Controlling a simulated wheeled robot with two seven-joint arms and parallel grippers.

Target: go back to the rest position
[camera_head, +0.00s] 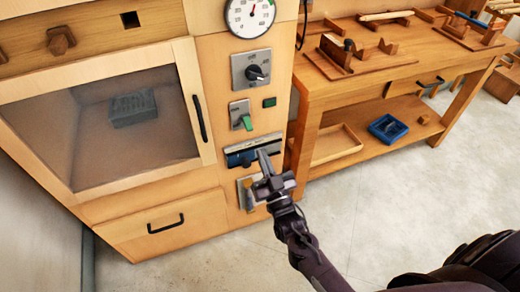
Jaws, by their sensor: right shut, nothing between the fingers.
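My right gripper (264,160) is shut and empty. Its dark arm comes in from the lower right. The fingertips are in front of a blue and grey fitting (242,155) on the wooden cabinet's (212,85) control panel. I cannot tell whether they touch it. The gripper partly hides this fitting and the plate (246,196) below it. My left gripper is not in view.
A workbench (400,65) with a blue tray (387,129) stands right. The floor (410,200) before it is clear.

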